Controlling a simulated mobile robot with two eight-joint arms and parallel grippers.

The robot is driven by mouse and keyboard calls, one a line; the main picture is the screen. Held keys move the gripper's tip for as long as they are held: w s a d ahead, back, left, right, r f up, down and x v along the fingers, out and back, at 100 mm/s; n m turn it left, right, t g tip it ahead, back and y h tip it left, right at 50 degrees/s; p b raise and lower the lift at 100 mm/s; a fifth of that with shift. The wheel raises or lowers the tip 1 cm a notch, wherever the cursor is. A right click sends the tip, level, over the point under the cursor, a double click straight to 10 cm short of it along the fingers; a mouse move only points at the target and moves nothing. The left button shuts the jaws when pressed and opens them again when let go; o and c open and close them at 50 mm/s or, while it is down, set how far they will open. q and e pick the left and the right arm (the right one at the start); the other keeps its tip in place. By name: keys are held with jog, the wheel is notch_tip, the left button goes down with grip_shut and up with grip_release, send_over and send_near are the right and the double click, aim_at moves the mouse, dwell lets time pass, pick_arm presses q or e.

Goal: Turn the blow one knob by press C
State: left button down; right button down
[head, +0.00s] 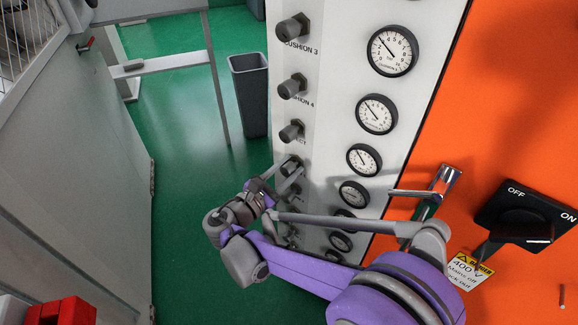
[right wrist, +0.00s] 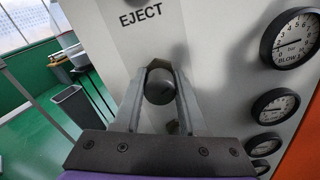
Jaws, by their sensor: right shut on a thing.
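The knob below the EJECT label, a dark round knob (right wrist: 160,88) on the white panel (head: 338,60), sits between the fingers of my right gripper (head: 285,176). In the right wrist view, the fingers (right wrist: 159,92) lie on both sides of the knob and are shut on it. Its own label is hidden by the gripper. The gauge beside it (right wrist: 290,40) reads BLOW, with the number too small to be sure of. My left gripper is out of view.
Other knobs stand above on the panel: CUSHION 3 (head: 291,28), CUSHION 4 (head: 291,86) and the eject knob (head: 291,131). Several gauges (head: 377,114) run alongside. An orange panel (head: 520,110) with a black OFF/ON switch (head: 520,215) is right. A grey bin (head: 250,95) stands behind.

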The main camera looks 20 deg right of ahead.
jog(key=shift+m+p, duration=0.35)
jog(key=shift+m, duration=0.75)
jog(key=shift+f, duration=0.1)
jog(key=shift+c, duration=2.3)
grip_release()
jog(key=p+v, duration=0.1)
jog(key=v, duration=0.9)
jog(key=shift+s+a, duration=0.25)
jog(key=shift+a, duration=0.1)
